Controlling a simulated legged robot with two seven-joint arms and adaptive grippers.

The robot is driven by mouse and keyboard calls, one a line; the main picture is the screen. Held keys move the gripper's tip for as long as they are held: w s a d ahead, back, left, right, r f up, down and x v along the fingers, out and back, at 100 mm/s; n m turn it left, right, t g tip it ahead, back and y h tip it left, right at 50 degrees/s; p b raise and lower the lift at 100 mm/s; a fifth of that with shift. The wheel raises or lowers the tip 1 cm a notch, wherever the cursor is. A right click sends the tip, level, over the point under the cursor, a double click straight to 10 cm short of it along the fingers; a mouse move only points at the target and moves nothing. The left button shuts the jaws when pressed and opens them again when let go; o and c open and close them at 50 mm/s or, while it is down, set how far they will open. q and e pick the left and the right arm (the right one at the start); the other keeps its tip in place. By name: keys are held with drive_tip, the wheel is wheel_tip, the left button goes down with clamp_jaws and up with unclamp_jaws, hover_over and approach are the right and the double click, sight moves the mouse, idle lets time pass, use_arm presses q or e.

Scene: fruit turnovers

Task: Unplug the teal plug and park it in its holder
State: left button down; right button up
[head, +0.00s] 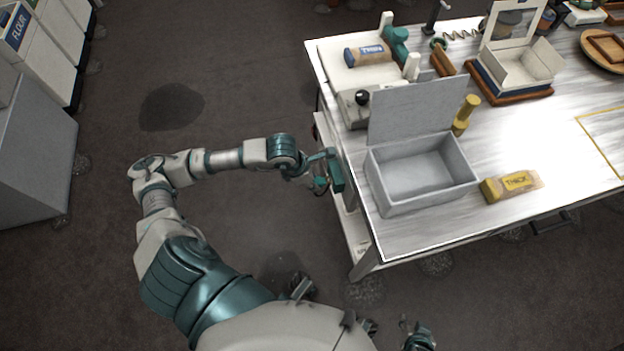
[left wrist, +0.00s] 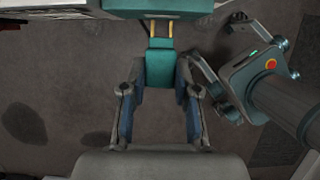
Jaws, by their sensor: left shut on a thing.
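The teal plug (left wrist: 160,68) is between the fingers of my left gripper (left wrist: 160,90) in the left wrist view. The gripper is shut on its sides. Two gold prongs (left wrist: 160,29) show between the plug and a wide teal block (left wrist: 128,7); whether their tips are still inside the block cannot be told. In the head view my left gripper (head: 322,172) is at the table's left side, beside the teal block (head: 337,176). The plug is hard to make out there. What looks like my right gripper (head: 418,338) is at the bottom edge, its fingers unclear. I cannot identify the plug's holder.
Grey cabinets (head: 35,150) stand at left. The floor between is clear.

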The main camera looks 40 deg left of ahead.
use_arm(q)
drive_tip(key=shift+w+d, duration=0.55)
drive_tip(key=shift+w, duration=0.1)
drive_tip(key=shift+w+d, duration=0.2)
drive_tip(key=shift+w, duration=0.05)
drive_tip(key=shift+w+d, duration=0.15)
drive_tip(key=c, duration=0.8)
unclamp_jaws()
drive_tip(key=v, duration=1.2)
drive_tip(key=shift+f, duration=0.1)
